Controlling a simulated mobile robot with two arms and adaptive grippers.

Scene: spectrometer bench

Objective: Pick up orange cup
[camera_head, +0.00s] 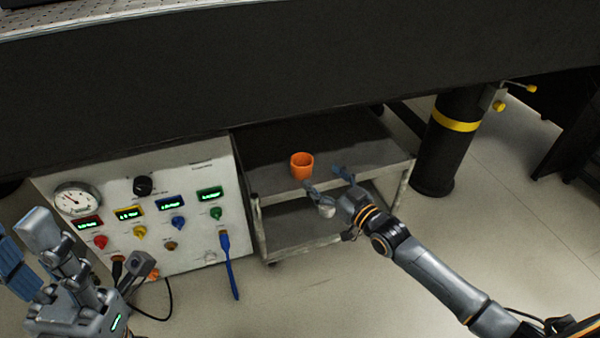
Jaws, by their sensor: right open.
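The orange cup (302,165) stands upright on the top shelf of a small grey cart (262,160), under the dark bench. My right gripper (327,177) comes in from the lower right. Its fingers are spread and empty, at the cart's front edge, just to the lower right of the cup. One fingertip appears very close to the cup; I cannot tell whether it touches. My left gripper (22,240) is at the lower left, in front of the control panel, and its finger state is unclear.
A white control panel (185,240) with a gauge, coloured knobs and displays stands left of the cart. A black post (450,140) with a yellow band stands right of the cart.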

